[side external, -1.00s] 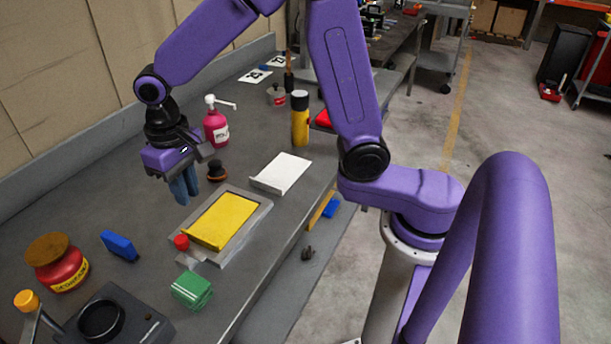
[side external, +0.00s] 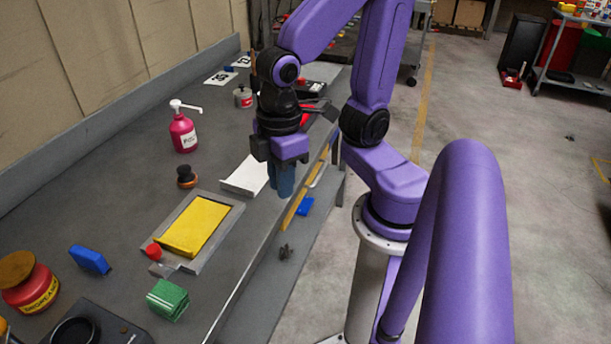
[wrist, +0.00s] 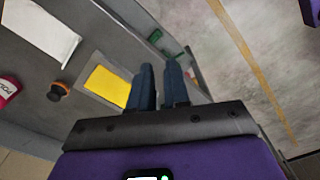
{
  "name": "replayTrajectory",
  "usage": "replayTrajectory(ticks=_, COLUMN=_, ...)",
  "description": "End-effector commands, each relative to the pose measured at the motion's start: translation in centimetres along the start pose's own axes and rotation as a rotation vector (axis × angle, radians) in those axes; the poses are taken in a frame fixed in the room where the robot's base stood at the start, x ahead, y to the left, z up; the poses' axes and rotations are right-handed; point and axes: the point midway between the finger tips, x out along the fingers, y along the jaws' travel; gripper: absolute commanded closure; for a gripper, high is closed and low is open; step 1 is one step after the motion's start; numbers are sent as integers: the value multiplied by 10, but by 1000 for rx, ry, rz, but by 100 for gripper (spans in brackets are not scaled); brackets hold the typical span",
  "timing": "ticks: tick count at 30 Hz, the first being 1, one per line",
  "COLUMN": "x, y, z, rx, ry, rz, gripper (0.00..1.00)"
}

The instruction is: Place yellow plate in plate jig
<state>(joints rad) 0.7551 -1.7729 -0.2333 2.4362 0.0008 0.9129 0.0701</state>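The yellow plate (side external: 196,226) lies flat within the outline of the grey plate jig (side external: 219,234) on the bench. Its near edge is by the jig's red knob (side external: 153,252); I cannot tell if it is fully seated. It also shows in the wrist view (wrist: 108,86), left of my fingers. My gripper (side external: 281,190) is above the bench's right edge, right of the jig and beside the white sheet, clear of the plate. In the wrist view, a gap shows between the two blue fingers (wrist: 160,72), with nothing held.
A white sheet (side external: 246,177) lies behind the jig. A pink pump bottle (side external: 183,133), dark round-topped stamp (side external: 187,177), blue block (side external: 89,260), green block (side external: 167,299) and red jar (side external: 30,285) surround it. The bench's right edge drops to a lower shelf.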

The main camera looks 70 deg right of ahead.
Motion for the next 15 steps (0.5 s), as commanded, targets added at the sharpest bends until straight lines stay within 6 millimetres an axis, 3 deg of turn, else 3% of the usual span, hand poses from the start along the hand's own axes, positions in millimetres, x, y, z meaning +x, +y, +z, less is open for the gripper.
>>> replayTrajectory(ticks=6, x=1, y=-14, z=33, rx=-125, ry=4, rz=-3, gripper=84)
replayTrajectory(ticks=15, x=2, y=-17, z=40, rx=-153, ry=4, rz=-3, gripper=84)
